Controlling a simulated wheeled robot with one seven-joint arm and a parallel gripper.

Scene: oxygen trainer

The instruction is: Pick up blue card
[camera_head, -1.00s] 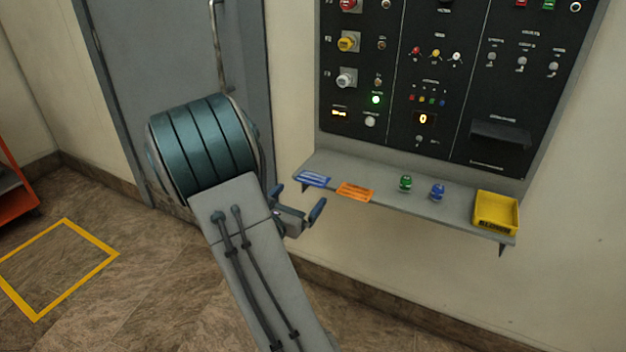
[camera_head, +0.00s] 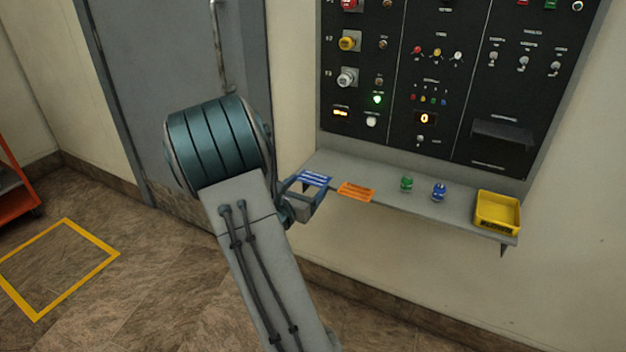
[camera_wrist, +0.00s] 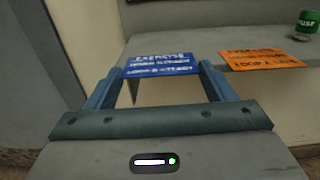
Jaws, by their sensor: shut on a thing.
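The blue card (camera_head: 315,179) lies flat at the left end of the grey shelf (camera_head: 455,212). In the wrist view the blue card (camera_wrist: 161,65) has white lettering and sits between the fingertips of my gripper (camera_wrist: 158,72). The fingers are at its left and right edges, and my gripper is shut on it. In the head view my gripper (camera_head: 309,184) is at the shelf's left front edge, partly behind my arm. I cannot tell whether the card is clear of the shelf.
An orange card (camera_head: 356,191) lies just right of the blue card. Further right are a green fuse (camera_head: 406,184), a blue fuse (camera_head: 439,192) and a yellow tray (camera_head: 497,211). A black control panel (camera_head: 440,80) rises behind the shelf.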

